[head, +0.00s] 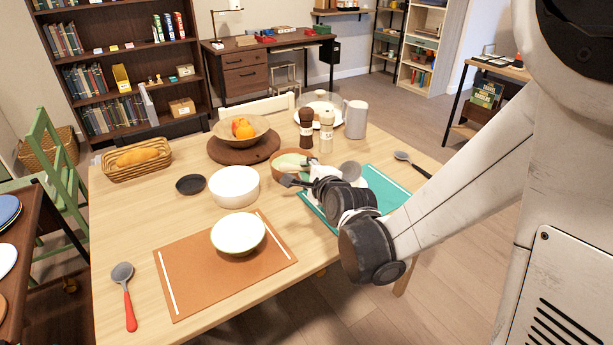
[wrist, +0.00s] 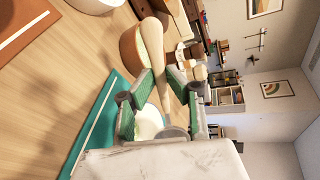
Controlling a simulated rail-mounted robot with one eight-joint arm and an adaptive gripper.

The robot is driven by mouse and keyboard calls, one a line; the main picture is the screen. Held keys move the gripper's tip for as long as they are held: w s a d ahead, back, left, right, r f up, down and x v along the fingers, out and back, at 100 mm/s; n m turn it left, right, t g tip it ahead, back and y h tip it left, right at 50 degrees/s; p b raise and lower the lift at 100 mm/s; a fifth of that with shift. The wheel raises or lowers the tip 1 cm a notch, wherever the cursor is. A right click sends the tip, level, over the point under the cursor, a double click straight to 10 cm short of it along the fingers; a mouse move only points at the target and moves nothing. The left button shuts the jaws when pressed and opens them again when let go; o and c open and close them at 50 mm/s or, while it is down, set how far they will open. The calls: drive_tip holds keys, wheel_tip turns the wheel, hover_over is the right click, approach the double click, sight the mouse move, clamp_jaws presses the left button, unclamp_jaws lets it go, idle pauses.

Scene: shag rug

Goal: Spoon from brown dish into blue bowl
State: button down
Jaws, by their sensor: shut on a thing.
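The brown dish (head: 275,168), with a pale green inside, stands behind the teal mat; it also shows in the wrist view (wrist: 129,52). My gripper (head: 298,171) is beside its front right rim. In the wrist view, my gripper (wrist: 162,84) is shut on a spoon with a beige handle (wrist: 153,37) and a grey bowl end (wrist: 175,132). The handle slants past the dish; I cannot tell whether it touches it. The spoon's grey end (head: 350,170) shows above the teal mat. No bowl looks plainly blue. A whitish bowl (wrist: 150,123) on the teal mat is partly hidden by my gripper.
A white bowl (head: 234,188) stands left of my gripper, and a cream bowl (head: 238,235) sits on the orange mat (head: 190,276). Two shakers (head: 306,128) and a grey mug (head: 355,119) stand behind. Another spoon (head: 403,157) lies right.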

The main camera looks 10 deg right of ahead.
drive_tip(key=g+p, duration=0.2)
drive_tip(key=r+g+p, duration=0.1)
drive_tip(key=g+p, duration=0.2)
drive_tip(key=w+r+n+g+p, duration=0.1)
drive_tip(key=g+p, duration=0.1)
drive_tip(key=p, duration=0.1)
drive_tip(key=g, duration=0.1)
drive_tip(key=g+p, duration=0.2)
drive_tip(key=g, duration=0.1)
drive_tip(key=shift+w+r+n, duration=0.2)
drive_tip(key=shift+r+n, duration=0.1)
drive_tip(key=shift+r+g+h, duration=0.15)
drive_tip(key=shift+g, duration=0.75)
drive_tip(key=shift+r+g+h, duration=0.1)
drive_tip(key=shift+g+h, duration=0.05)
drive_tip(key=shift+g, duration=0.75)
drive_tip(key=shift+w, duration=0.1)
